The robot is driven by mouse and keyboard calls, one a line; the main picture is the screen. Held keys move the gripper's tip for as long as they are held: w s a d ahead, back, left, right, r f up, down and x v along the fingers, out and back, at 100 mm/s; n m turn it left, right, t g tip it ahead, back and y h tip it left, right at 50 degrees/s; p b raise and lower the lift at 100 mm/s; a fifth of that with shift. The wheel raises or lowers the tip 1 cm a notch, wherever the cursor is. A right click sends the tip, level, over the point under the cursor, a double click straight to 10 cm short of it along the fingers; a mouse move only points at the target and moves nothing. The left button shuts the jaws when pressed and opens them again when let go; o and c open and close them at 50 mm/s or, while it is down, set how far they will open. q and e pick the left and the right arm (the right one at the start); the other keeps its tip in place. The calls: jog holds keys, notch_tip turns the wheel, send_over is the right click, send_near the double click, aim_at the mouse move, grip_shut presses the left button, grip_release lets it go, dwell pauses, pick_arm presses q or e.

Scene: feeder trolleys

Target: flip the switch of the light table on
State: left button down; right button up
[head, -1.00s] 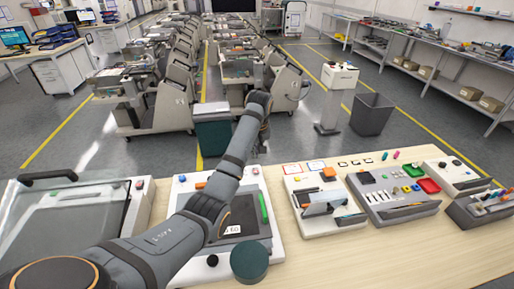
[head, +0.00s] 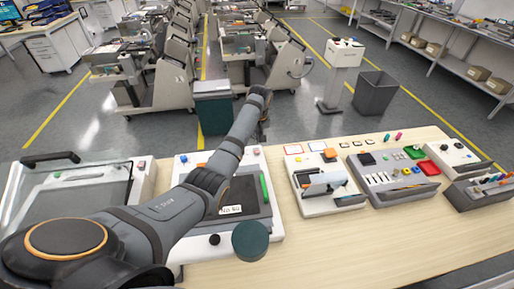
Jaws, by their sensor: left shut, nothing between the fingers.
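A flat white unit (head: 272,228) with a dark panel (head: 240,196), which looks like the light table, sits on the wooden bench in the middle of the head view. My left arm crosses over it and hides much of its left and middle part. I cannot make out its switch for certain; a black knob (head: 214,240) shows at its front and small coloured parts at its back. My left gripper (head: 263,137) is shut and empty past the unit's back edge, mostly hidden behind my wrist. My right gripper is not in view.
A glass-lidded box (head: 62,205) with a black handle stands left of the unit. To the right are a white holder (head: 325,190), a grey parts tray (head: 388,172) and a white button box (head: 450,152). The front right of the bench (head: 370,240) is bare.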

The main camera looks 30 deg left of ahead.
aim_at(257, 153)
pick_arm(q)
jog(key=x, duration=0.4)
jog(key=shift+s+d+f+p, duration=0.2)
jog(key=shift+s+f+p, duration=0.1)
jog(key=shift+f+p, duration=0.1)
jog(key=shift+f, duration=0.4)
jog(key=shift+s+d+f, duration=0.1)
jog(key=shift+f, duration=0.2)
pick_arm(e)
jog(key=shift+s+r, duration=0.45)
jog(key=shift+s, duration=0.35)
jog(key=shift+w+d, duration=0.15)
pick_arm(q)
jog(key=shift+s+d+f+t+p, duration=0.2)
jog(key=shift+t+p, duration=0.1)
jog(key=shift+p, duration=0.55)
jog(key=shift+w+a+f+y, duration=0.1)
jog(key=shift+f+y, duration=0.1)
jog(key=shift+y, duration=0.1)
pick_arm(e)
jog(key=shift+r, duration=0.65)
pick_arm(q)
jog(key=shift+r, duration=0.1)
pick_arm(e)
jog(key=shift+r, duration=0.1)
